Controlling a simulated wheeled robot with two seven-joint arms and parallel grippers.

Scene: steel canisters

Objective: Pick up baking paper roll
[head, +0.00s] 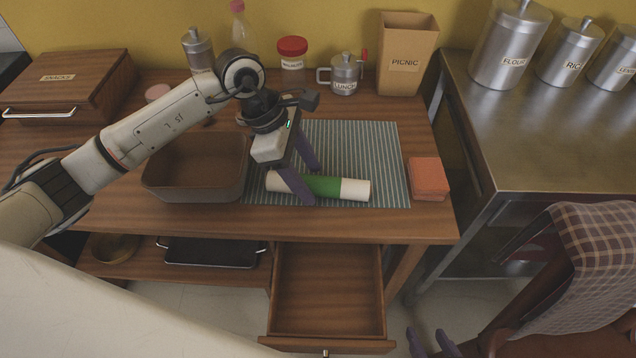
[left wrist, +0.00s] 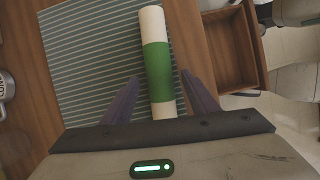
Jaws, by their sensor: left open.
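The baking paper roll (head: 326,187), white with a green band, lies flat on a blue-grey striped mat (head: 360,140) near the front of the wooden table. My left gripper (head: 306,186) is open above the roll's left part, one finger on its near side and one on its far side. In the left wrist view the roll (left wrist: 157,70) runs between the two purple fingers (left wrist: 161,98); I cannot tell whether they touch it. My right gripper (head: 432,342) shows only its purple fingertips at the bottom edge, spread apart and empty.
A brown bin (head: 195,168) stands left of the mat, and an orange block (head: 428,178) lies to its right. A picnic box (head: 406,55), a red-lidded jar (head: 292,62) and a lunch canister (head: 345,75) stand behind. An open, empty drawer (head: 327,290) juts out in front.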

